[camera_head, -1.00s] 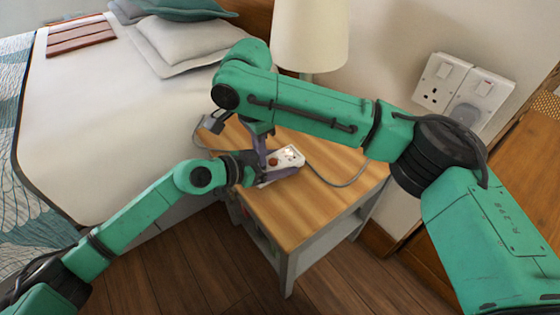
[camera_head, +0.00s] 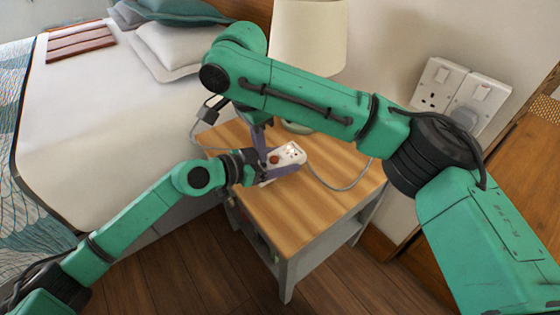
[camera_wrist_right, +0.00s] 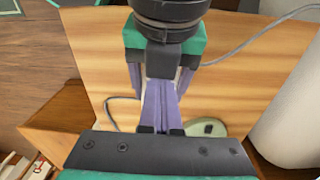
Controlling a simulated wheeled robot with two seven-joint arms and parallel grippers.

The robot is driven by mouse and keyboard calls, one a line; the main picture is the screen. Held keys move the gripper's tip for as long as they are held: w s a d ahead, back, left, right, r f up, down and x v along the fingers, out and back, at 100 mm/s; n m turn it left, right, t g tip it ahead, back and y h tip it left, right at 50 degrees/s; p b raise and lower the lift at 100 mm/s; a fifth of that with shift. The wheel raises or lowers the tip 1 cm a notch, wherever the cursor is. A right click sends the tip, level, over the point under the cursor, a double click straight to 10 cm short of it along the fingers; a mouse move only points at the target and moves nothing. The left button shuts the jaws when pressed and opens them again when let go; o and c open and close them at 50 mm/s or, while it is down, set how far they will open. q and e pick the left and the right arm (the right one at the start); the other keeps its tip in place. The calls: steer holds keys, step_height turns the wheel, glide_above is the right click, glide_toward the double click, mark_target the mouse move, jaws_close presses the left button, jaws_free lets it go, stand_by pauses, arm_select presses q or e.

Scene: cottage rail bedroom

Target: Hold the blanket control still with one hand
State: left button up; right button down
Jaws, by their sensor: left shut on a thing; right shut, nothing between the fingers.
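The blanket control (camera_head: 292,153), a white handset with a reddish-brown round part, is at the wooden bedside table in the head view. A grey cable runs from its end. My left gripper (camera_head: 274,170) is shut on it from the left, its purple fingers along its sides. My right gripper (camera_head: 262,154) is shut and empty, pointing down close to the control's near end; I cannot tell whether it touches. In the right wrist view, the right fingers (camera_wrist_right: 162,92) stand in front of the left gripper (camera_wrist_right: 160,78) and hide most of the control.
The bedside table (camera_head: 315,205) has bare wood in front. A lamp (camera_head: 308,40) stands at its back, its base partly behind my right arm. The bed (camera_head: 95,120) is at left. Wall sockets (camera_head: 460,95) are at right. A dark plug-like connector (camera_head: 208,112) hangs on the cable near the bed.

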arm_select(q)
steer(key=o, duration=1.4)
steer(key=f, duration=0.2)
steer(key=shift+s+f, duration=0.35)
steer(key=shift+f, duration=0.05)
steer(key=shift+o, duration=0.2)
steer(key=v, duration=0.4)
steer(key=r+v, duration=0.1)
steer(key=v, duration=0.6)
steer(key=shift+w+a+r, duration=0.2)
steer(key=shift+a+r, duration=0.1)
steer(key=shift+s+a+r, duration=0.1)
steer(key=shift+a+r, duration=0.15)
steer(key=shift+r, duration=0.05)
